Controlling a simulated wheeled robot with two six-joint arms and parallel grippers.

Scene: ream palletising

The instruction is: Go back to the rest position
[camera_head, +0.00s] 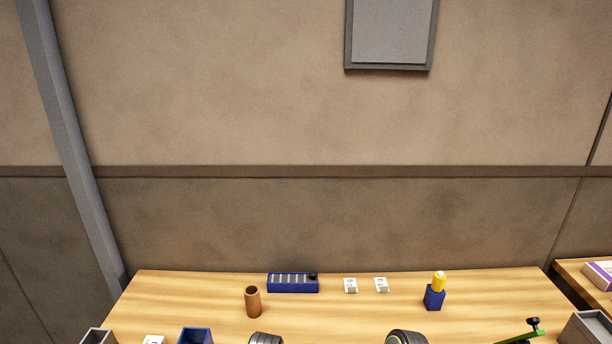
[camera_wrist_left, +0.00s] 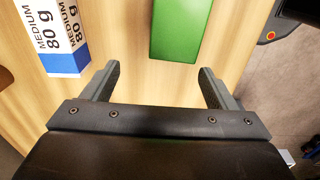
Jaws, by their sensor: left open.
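My left gripper (camera_wrist_left: 158,80) is open in the left wrist view, with nothing between its two fingers. Beyond the left finger, a ream pack (camera_wrist_left: 65,40) marked MEDIUM 80 g, white and blue, lies on the wooden table (camera_wrist_left: 120,25). A green rectangular thing (camera_wrist_left: 178,30) lies ahead of the gap between the fingers, apart from them. Neither gripper shows in the head view, and my right gripper is in no view.
A grey box (camera_head: 590,328) stands right. Floor (camera_wrist_left: 285,85) shows beyond the table edge.

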